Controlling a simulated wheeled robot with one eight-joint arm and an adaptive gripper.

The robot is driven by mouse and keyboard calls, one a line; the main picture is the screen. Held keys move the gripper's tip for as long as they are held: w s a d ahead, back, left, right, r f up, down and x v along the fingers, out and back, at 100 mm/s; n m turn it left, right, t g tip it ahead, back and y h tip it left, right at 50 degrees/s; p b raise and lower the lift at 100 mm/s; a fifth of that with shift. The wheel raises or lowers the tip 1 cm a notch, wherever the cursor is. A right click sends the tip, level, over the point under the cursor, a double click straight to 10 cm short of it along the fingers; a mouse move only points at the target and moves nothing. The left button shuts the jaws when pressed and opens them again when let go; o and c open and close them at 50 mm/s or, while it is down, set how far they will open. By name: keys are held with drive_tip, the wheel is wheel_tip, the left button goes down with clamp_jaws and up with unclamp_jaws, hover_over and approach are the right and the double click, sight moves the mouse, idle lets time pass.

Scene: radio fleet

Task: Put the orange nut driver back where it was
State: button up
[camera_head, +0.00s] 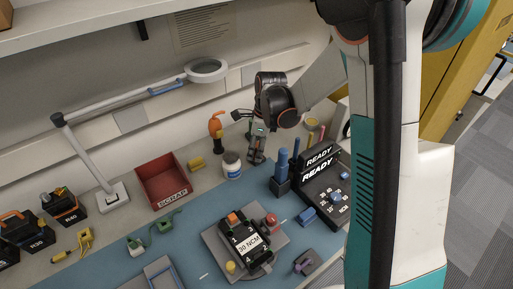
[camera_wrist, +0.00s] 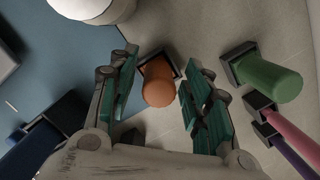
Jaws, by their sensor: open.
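The orange nut driver (camera_wrist: 158,90) shows in the wrist view, its rounded orange handle end toward the camera and a dark square holder around its far part. My gripper (camera_wrist: 160,95) is open, with one green-padded finger on each side of the orange handle. Gaps show between handle and pads. In the head view my gripper (camera_head: 257,150) points down over the back of the bench, right of a white jar (camera_head: 231,168). The driver cannot be made out there, behind or under my gripper.
A green handle (camera_wrist: 270,80) in a similar dark holder stands close right in the wrist view, with pink (camera_wrist: 292,128) and purple handles beyond. A dark blue block (camera_head: 281,185) with blue handles stands nearby. A red scrap bin (camera_head: 147,194) is farther left.

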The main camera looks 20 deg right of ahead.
wheel_tip(320, 180, up, 12)
drive_tip(key=d+p, duration=0.2)
drive_tip(key=p, duration=0.2)
drive_tip(key=s+a+r+n+t, duration=0.1)
drive_tip(key=s+r+n+t, duration=0.2)
drive_tip(key=s+n, duration=0.8)
drive_tip(key=s+a+r+n+t+h, duration=0.1)
drive_tip(key=s+r+n+t, duration=0.2)
drive_tip(key=s+r+n, duration=0.4)
drive_tip(key=s+n, duration=0.5)
drive_tip(key=shift+r+h, duration=0.3)
drive_tip(key=shift+r, duration=0.05)
drive_tip(key=shift+d, duration=0.15)
